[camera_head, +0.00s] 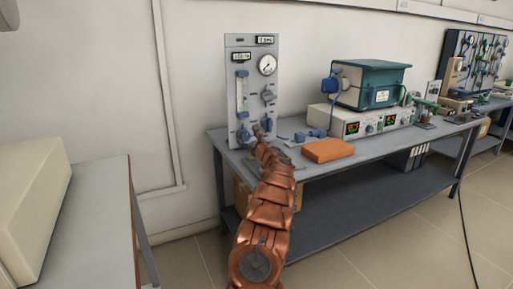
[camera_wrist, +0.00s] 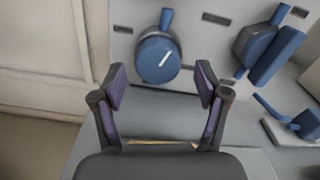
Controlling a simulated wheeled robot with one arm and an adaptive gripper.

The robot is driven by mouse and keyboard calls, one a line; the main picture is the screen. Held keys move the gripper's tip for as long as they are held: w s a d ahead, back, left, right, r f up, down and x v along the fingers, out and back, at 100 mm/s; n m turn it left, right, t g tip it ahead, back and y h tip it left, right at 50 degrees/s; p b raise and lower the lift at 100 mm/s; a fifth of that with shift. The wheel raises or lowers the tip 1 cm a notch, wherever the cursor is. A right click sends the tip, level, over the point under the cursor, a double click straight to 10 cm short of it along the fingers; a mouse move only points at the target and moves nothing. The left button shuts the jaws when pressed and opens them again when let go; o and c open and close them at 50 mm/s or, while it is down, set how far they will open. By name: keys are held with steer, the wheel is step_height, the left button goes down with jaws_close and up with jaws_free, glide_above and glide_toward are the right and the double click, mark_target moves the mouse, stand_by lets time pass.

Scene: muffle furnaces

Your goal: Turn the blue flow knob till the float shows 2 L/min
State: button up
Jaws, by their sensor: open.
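The blue flow knob (camera_wrist: 158,62) is round with a white pointer line slanting up to the right, and it sits on the grey panel in the wrist view. In the head view the knob (camera_head: 243,136) is at the lower left of the upright grey panel (camera_head: 251,48), under the clear flow tube (camera_head: 242,97). The float and its scale are too small to read. My gripper (camera_wrist: 160,70) is open, with one finger to each side of the knob, in the picture; I cannot tell if either touches it. In the head view my gripper (camera_head: 258,132) is small at the panel's foot.
A round gauge (camera_head: 267,65) is at the panel's upper right. A blue valve handle (camera_wrist: 270,55) is right of the knob. An orange block (camera_head: 327,150) and a teal-lidded furnace (camera_head: 372,85) stand on the bench (camera_head: 375,152) to the right.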

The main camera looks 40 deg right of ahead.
mark_target(247, 137)
steer(key=shift+v, duration=1.1)
steer(key=shift+s+a, duration=0.25)
steer(key=shift+s, duration=0.4)
steer(key=shift+v, duration=0.75)
steer(key=shift+s+a, duration=0.25)
steer(key=shift+s, duration=0.4)
steer(key=shift+v, duration=1.6)
steer(key=shift+s+a, duration=0.25)
steer(key=shift+s, duration=0.25)
